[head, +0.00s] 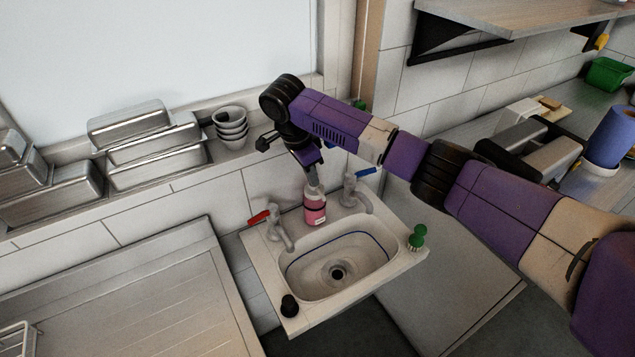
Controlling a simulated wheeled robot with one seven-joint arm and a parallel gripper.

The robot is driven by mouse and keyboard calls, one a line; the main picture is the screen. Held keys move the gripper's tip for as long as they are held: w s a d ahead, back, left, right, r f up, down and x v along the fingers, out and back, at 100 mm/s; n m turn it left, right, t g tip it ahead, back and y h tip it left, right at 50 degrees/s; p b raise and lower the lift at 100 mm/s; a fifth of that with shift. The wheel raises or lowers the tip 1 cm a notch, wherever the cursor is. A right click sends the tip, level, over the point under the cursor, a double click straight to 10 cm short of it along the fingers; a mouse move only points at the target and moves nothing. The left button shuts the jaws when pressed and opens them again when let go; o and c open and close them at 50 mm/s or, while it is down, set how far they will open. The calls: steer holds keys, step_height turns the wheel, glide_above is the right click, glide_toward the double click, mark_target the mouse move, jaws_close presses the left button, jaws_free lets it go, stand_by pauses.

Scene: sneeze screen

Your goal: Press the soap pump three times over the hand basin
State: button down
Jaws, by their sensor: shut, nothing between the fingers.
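A pink soap bottle (314,207) with a pale top stands upright at the back rim of the white hand basin (362,262), between two taps. My gripper (312,182) is shut and empty, pointing down right above the bottle's top. The pump head is mostly hidden by the gripper, so I cannot tell whether they touch or whether the pump is pressed down. The basin bowl is empty, with a dark drain in its middle.
A red-handled tap (276,230) and a blue-handled tap (356,190) flank the bottle. A green brush (417,238) and a black stopper (289,305) sit on the basin rim. Metal pans (150,145) and stacked bowls (231,125) line the ledge behind.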

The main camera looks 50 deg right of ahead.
steer(key=shift+r, duration=0.1)
steer(key=shift+p+v, duration=0.8)
steer(key=shift+p, duration=0.15)
steer(key=shift+s+d, duration=0.1)
steer(key=shift+d, duration=0.05)
stand_by(0.4)
steer(key=shift+a+b+x, duration=0.2)
steer(key=shift+b+x, duration=0.15)
steer(key=shift+x, duration=0.55)
stand_by(1.7)
steer(key=shift+p+v, duration=0.3)
steer(key=shift+v, duration=0.55)
steer(key=shift+d+r, duration=0.2)
